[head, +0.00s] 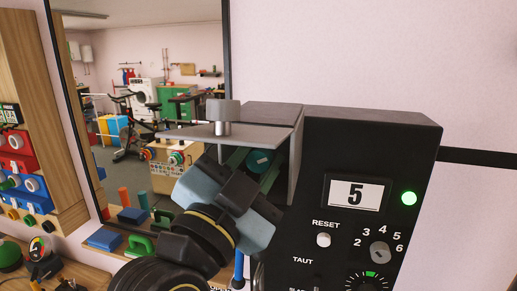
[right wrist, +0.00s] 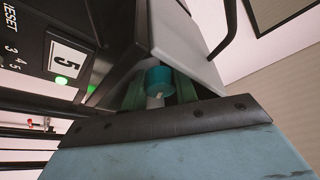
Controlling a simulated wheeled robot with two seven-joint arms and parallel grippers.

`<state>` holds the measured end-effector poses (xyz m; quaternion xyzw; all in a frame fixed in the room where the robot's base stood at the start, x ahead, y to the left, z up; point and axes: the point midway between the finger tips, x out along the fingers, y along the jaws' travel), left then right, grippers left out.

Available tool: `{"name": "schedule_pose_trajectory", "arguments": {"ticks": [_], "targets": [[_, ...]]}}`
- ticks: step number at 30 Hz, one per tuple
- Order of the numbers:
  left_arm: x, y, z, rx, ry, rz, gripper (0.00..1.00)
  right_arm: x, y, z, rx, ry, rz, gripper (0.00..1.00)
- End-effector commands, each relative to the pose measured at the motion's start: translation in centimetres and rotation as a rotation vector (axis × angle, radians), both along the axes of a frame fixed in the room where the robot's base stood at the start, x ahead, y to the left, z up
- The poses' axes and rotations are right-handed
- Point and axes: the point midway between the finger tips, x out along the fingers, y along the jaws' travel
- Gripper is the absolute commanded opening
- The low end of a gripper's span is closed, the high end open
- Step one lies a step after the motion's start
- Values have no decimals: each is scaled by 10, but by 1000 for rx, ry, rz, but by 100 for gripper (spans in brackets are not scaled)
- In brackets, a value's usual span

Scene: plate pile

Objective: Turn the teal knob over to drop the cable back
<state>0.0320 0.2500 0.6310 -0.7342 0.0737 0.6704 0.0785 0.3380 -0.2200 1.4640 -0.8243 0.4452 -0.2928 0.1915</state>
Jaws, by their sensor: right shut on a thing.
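The teal knob (head: 259,161) sits under a grey overhanging plate on the left side of a black box. It also shows in the right wrist view (right wrist: 159,79), with a pale stem below it. My right gripper (head: 256,168) reaches up from below, and its green fingers are shut on the knob, one on each side. The grey-blue gripper body hides the area below the knob. I cannot make out the cable. My left gripper is not in view.
The black box (head: 384,132) shows a 5 on its display (head: 356,195), a lit green lamp (head: 409,198), a RESET button (head: 323,240) and a numbered selector (head: 379,252). A mirror or opening shows a workshop at left.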

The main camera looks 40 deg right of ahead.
Motion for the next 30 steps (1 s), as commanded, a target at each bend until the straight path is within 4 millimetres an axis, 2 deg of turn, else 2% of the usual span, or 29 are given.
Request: {"name": "schedule_pose_trajectory", "arguments": {"ticks": [9,25,26,27,30], "targets": [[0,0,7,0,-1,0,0,0,0,0,86,-98,0,6],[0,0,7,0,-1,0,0,0,0,-1,101,-117,-1,6],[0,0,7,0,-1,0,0,0,0,-1,101,-117,-1,33],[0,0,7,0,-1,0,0,0,0,-1,101,-117,-1,38],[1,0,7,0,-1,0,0,0,0,0,100,-117,0,38]]}}
